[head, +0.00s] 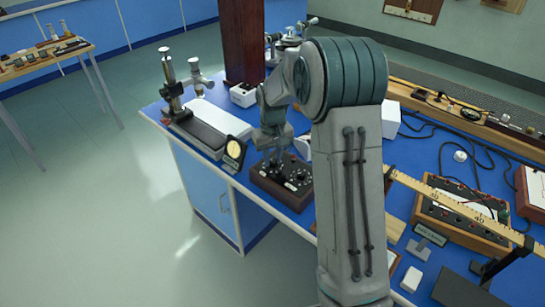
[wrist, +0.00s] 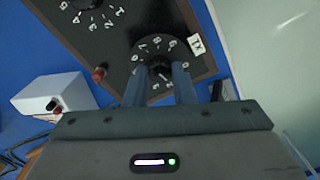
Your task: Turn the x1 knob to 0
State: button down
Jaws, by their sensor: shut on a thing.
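The dark resistance box (head: 285,182) stands on the blue bench in the head view. Its black panel (wrist: 115,50) fills the upper middle of the wrist view. The x1 knob (wrist: 159,72) sits inside a ring of white digits, beside a white tag (wrist: 197,44) reading X1. My gripper (wrist: 160,68) comes down over this knob, one finger on each side, and is shut on it. The fingers hide part of the dial, and I cannot tell which digit the knob points to. In the head view my gripper (head: 276,160) is over the box, small and partly hidden.
Another numbered dial (wrist: 88,8) is at the top left of the wrist view. A red terminal (wrist: 99,73) stands near the panel edge. A white box (wrist: 52,97) lies left of it. A round-faced meter (head: 234,152) stands left of the resistance box.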

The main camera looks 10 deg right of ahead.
aim_at(272, 160)
jog(key=n, duration=0.5)
jog(key=shift+r, duration=0.15)
jog(key=shift+a+n+p, duration=0.1)
jog(key=shift+n+p, duration=0.4)
jog(key=shift+n, duration=1.7)
jog(key=c, duration=1.2)
grip_release()
notch_tip(272, 160, up, 14)
